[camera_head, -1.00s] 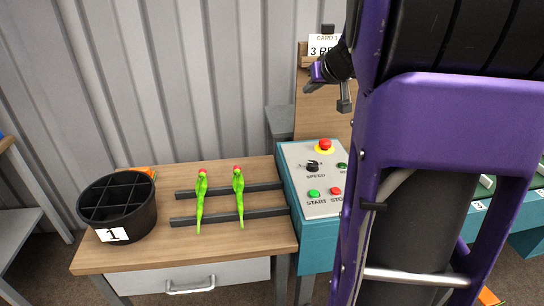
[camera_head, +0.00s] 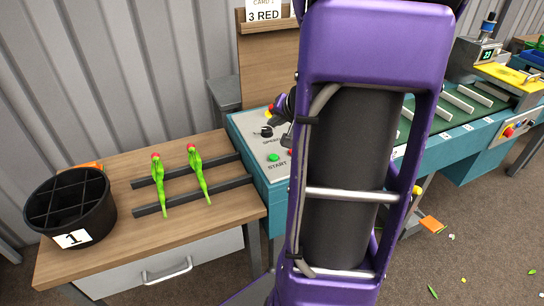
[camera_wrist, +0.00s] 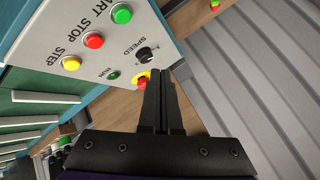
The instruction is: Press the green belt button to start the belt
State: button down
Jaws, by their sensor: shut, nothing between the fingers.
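The green start button (camera_head: 274,157) sits on the sloped light panel (camera_head: 247,124) of the teal control box, beside the word START. It also shows in the wrist view (camera_wrist: 122,14) at the top, next to the red stop button (camera_wrist: 95,40) and the yellow step button (camera_wrist: 71,63). My gripper (camera_wrist: 158,75) is shut and empty, with its fingertips near the red emergency knob (camera_wrist: 142,84) in the picture and apart from the green button. In the head view my arm hides part of the panel, and the gripper (camera_head: 285,118) shows only in part.
A wooden table (camera_head: 110,225) left of the panel holds a black sectioned bucket (camera_head: 72,212) and two tulip bunches (camera_head: 199,172) on dark rails. The belt (camera_head: 459,108) runs right, behind my arm. A card reading 3 RED (camera_head: 262,12) stands behind the panel.

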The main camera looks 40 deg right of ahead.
jog(key=b, duration=0.5)
send_over(275, 159)
notch_tip(275, 159, down, 7)
jog(key=shift+r, duration=0.1)
jog(key=shift+f+b, duration=0.55)
jog(key=shift+f, duration=0.45)
dwell(1.2)
jog(key=shift+f, duration=0.4)
